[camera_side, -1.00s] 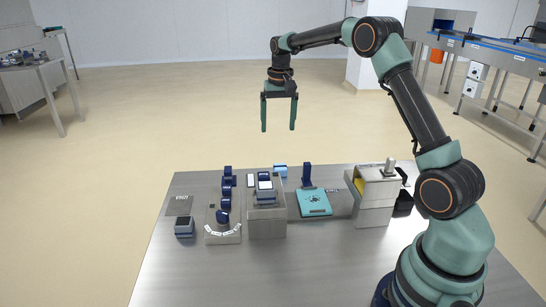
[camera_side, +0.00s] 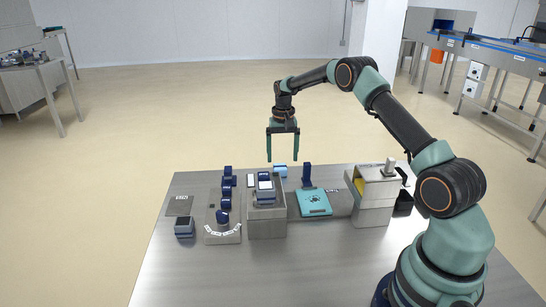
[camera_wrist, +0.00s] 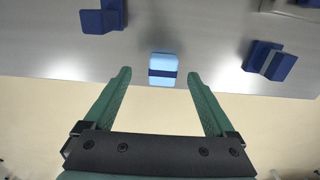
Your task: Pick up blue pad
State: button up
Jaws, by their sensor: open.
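The blue pad (camera_side: 280,171) is a small light-blue block at the back edge of the steel table, in the middle of the side view. In the wrist view the pad (camera_wrist: 163,59) has a dark blue band across it and appears between the tips of my fingers. My gripper (camera_side: 282,159) is open and empty, pointing down above and near the pad. In the wrist view the gripper (camera_wrist: 159,74) has a finger on each side, apart from the pad.
A grey box (camera_side: 266,227) with a dark blue device stands in front of the pad. A metal housing (camera_side: 374,205) stands farther right. Dark blue knobs (camera_side: 223,216) are at left.

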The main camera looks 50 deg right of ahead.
aim_at(280, 167)
jog(key=shift+w+f, duration=0.2)
jog(key=shift+f, duration=1)
jog(key=shift+w+f, duration=0.2)
jog(key=shift+f, duration=0.95)
grip_shut()
jog(key=shift+r, duration=0.1)
notch_tip(280, 167, up, 20)
